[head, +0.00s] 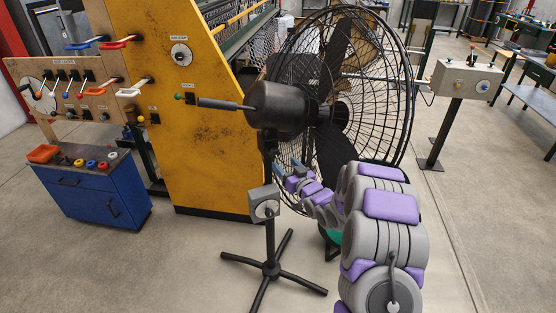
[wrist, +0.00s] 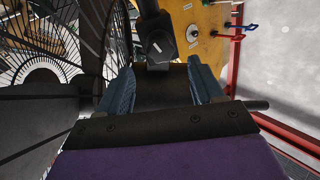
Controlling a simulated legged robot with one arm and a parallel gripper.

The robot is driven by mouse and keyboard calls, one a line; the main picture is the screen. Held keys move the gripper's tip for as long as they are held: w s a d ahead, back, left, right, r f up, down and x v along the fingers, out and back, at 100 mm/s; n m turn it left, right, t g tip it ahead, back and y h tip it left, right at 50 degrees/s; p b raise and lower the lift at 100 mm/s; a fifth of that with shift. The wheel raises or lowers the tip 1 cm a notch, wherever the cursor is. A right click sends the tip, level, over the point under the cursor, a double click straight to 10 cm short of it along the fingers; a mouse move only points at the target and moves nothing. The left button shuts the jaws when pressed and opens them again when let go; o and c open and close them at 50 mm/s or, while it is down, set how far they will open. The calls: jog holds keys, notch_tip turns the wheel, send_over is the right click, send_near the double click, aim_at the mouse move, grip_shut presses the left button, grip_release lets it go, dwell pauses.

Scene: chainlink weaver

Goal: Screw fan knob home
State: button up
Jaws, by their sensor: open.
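The large black floor fan (head: 276,108) stands in the middle of the head view, with its round wire guard on the right. A grey control box (head: 264,201) with a round dial sits on the fan's stand, below the motor. My gripper (head: 286,170) is beside the fan's neck, just above and right of this box. In the wrist view my gripper (wrist: 163,88) is open, its two blue-grey fingers apart. A dark angular fitting (wrist: 160,48) on a post shows just beyond the fingertips, with a dark body behind it. I cannot tell which part is the fan knob.
The wire guard (wrist: 40,50) is close on the left in the wrist view. A yellow machine panel (head: 210,110) with levers stands behind the fan. A blue cabinet (head: 95,190) is at left and a pedestal box (head: 467,80) at right.

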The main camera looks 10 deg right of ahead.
aim_at(277, 155)
jog(key=shift+b+x, duration=0.55)
jog(key=shift+x, duration=2.6)
jog(key=c, duration=1.1)
